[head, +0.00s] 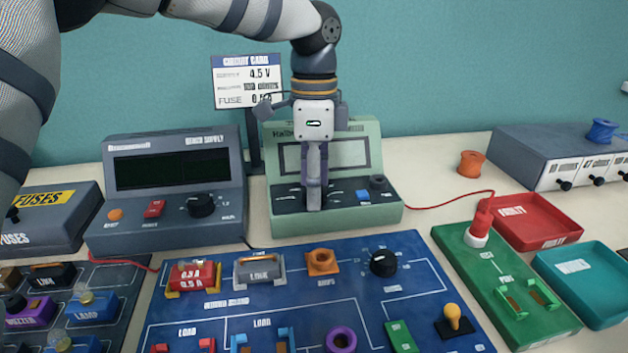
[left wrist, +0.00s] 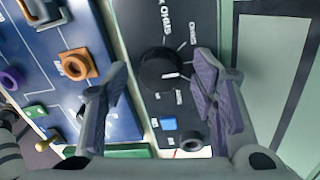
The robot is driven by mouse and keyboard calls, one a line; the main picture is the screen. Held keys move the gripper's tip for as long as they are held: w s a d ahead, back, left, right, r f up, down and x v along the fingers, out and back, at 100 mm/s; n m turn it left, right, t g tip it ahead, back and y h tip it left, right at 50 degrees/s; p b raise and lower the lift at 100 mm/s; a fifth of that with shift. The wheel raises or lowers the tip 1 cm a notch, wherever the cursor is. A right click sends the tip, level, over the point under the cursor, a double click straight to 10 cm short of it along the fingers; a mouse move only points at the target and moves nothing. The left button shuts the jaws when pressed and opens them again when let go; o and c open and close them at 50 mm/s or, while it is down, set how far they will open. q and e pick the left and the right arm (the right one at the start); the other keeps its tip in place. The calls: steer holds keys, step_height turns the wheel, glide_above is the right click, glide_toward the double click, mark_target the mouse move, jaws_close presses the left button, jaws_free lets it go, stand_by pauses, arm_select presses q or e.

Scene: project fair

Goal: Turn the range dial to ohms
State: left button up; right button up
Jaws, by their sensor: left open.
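The green meter (head: 375,145) stands at the back middle of the table, with a dark sloping control panel (head: 285,198). My left gripper (head: 314,205) hangs over this panel and hides the range dial in the head view. In the left wrist view the black round dial (left wrist: 158,68) shows between the two open fingers of my left gripper (left wrist: 161,75), with a gap on each side. A pale mark on the dial points rightward. Printed labels, one resembling OHMS, surround it; the others are too blurred to read. My right gripper is in neither view.
A grey bench supply (head: 170,225) stands left. A blue circuit board (head: 330,310) lies in front. A red lead (head: 450,200) runs right from the meter.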

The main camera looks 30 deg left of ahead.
arm_select(q)
steer(key=c, duration=1.1)
steer(key=shift+c, duration=0.2)
steer(key=shift+r, duration=0.1)
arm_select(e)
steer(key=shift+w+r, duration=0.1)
arm_select(q)
steer(key=shift+r+n+p, duration=0.15)
steer(key=shift+n+p, duration=0.3)
steer(key=shift+n, duration=0.95)
steer(key=shift+f+n, duration=0.15)
steer(key=shift+n, duration=0.85)
steer(key=shift+f+n, duration=0.1)
steer(key=shift+n, duration=0.9)
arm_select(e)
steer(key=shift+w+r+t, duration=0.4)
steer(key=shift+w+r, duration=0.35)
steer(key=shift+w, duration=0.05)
